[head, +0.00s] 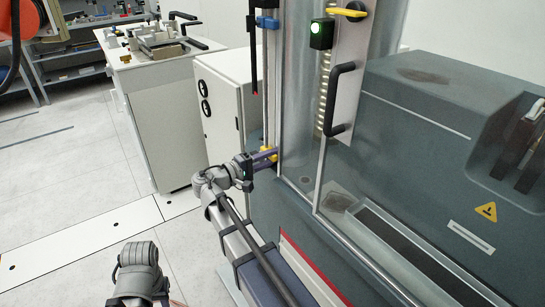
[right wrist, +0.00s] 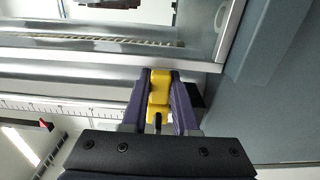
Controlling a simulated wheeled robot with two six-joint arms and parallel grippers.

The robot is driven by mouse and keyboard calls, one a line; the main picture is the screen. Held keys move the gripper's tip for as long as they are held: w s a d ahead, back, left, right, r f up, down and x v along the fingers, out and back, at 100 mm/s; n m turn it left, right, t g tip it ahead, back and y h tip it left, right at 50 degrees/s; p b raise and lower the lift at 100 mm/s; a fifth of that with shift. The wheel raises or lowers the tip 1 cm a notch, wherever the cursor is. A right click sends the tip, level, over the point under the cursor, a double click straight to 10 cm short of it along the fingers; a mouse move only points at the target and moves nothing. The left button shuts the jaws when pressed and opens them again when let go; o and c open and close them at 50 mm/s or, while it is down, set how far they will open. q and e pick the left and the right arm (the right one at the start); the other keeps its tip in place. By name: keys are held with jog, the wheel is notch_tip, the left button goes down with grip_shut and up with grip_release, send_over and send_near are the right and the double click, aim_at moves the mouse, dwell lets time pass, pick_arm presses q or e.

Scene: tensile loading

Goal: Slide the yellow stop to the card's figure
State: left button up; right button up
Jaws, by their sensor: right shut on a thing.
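The yellow stop (head: 267,149) is low on the upright rail at the left edge of the machine. My right gripper (head: 265,156) is level with it; in the right wrist view its two purple fingers (right wrist: 160,98) are shut on the yellow stop (right wrist: 159,88), one on each side. A blue stop (head: 267,22) sits high on the same rail. A scale (right wrist: 65,106) with a red pointer (right wrist: 43,123) runs beside the rail; its figures are too small to read. I cannot make out the card. My left gripper is not in view.
A clear door with a black handle (head: 341,98) stands just right of the rail. A green-lit box (head: 321,34) and a yellow lever (head: 346,12) are above. A white cabinet (head: 222,105) stands close on the left, with a workbench (head: 160,80) beyond. Floor at left is clear.

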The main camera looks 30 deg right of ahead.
grip_shut()
dwell(0.8)
jog(key=shift+r+p, duration=0.6)
jog(key=shift+r, duration=0.05)
jog(key=shift+f, duration=0.1)
jog(key=o, duration=0.7)
grip_release()
jog(key=shift+a, duration=0.1)
